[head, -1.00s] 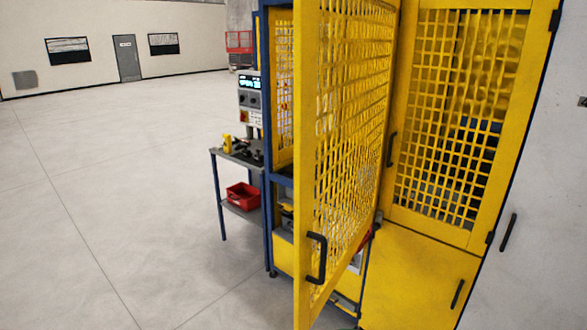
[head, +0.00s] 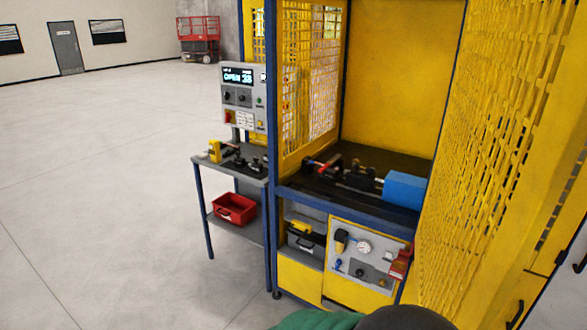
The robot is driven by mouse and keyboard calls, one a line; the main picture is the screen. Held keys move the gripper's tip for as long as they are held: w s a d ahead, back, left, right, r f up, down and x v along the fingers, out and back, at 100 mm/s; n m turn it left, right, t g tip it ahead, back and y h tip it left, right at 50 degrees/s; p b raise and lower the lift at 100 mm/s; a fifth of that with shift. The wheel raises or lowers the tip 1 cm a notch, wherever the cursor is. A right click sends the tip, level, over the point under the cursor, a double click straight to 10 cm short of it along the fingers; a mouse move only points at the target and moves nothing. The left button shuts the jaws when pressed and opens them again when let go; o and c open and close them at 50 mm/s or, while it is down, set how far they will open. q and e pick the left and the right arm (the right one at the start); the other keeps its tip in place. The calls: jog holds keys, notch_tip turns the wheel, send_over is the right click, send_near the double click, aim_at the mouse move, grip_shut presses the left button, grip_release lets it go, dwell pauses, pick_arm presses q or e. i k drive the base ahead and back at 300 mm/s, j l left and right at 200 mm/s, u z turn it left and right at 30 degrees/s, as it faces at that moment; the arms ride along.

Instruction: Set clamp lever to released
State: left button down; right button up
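A small lever with a red handle (head: 328,166), which looks like the clamp lever, lies on the dark machine bed (head: 392,158) inside the yellow enclosure. Dark clamp blocks (head: 358,176) stand to its right, and a blue block (head: 404,189) is further right. The lever is small in the picture, and I cannot tell its setting. Neither of my grippers can be made out. A dark rounded shape and a green shape at the bottom edge show no fingers.
The yellow mesh door (head: 485,150) stands open on the right. A control panel (head: 244,98) with a lit display stands left of the enclosure, above a side table (head: 215,168). A red bin (head: 234,209) sits on its lower shelf. The floor at left is clear.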

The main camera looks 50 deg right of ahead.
aim_at(331, 163)
jog(key=i+z, duration=0.35)
jog(key=i+j+z, duration=0.1)
jog(key=i+z, duration=0.25)
jog(key=i, duration=0.2)
jog(key=i+j+z, duration=0.2)
jog(key=i+z, duration=0.15)
jog(key=i+l+z, duration=0.15)
jog(key=z, duration=0.25)
jog(key=i+l+z, duration=0.1)
jog(key=i+z, duration=0.15)
jog(key=z, duration=0.15)
jog(key=i+z, duration=0.2)
jog(key=z, duration=0.2)
jog(key=i+z, duration=0.2)
jog(key=z, duration=0.2)
jog(key=i+z, duration=0.2)
jog(key=z, duration=0.2)
jog(key=u, duration=0.4)
jog(key=i, duration=0.55)
